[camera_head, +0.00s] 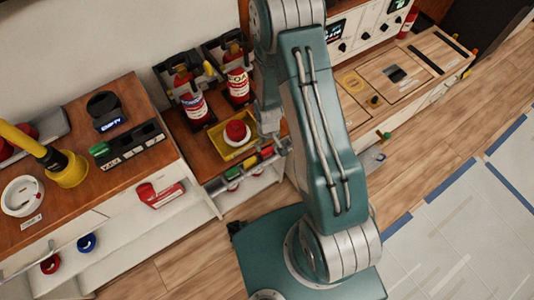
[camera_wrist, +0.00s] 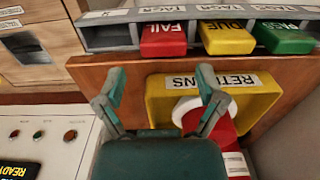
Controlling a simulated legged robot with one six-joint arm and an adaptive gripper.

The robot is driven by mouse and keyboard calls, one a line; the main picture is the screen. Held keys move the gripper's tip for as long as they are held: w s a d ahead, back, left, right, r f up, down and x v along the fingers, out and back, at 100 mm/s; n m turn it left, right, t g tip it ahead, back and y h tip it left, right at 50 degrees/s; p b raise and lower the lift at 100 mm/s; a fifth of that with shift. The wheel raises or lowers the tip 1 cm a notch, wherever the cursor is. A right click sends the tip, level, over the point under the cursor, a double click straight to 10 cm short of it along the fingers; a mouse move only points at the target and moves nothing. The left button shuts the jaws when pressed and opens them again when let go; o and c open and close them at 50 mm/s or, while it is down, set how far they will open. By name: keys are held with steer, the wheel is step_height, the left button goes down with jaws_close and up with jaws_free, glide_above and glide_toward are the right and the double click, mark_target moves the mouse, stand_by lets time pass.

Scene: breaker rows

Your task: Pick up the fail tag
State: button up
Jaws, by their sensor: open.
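In the head view my gripper (camera_head: 272,133) is above the wooden shelf near the tag rack, partly hidden by my arm. There the FAIL tag (camera_head: 267,152) shows small at the rack's right end.
A yellow RETURNS tray (camera_wrist: 256,105) holding a red and white round object (camera_wrist: 222,125) lies just below the rack in the wrist view. Two red extinguishers (camera_head: 193,103) stand behind the tray in the head view. A wooden bench (camera_head: 130,100) is at left.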

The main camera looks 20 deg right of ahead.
mark_target(267, 150)
steer(key=shift+s+a+f, duration=0.1)
steer(key=shift+f, duration=1.4)
steer(key=shift+a+f, duration=0.1)
steer(key=shift+f, duration=1.35)
steer(key=shift+c, duration=0.3)
steer(key=c, duration=0.6)
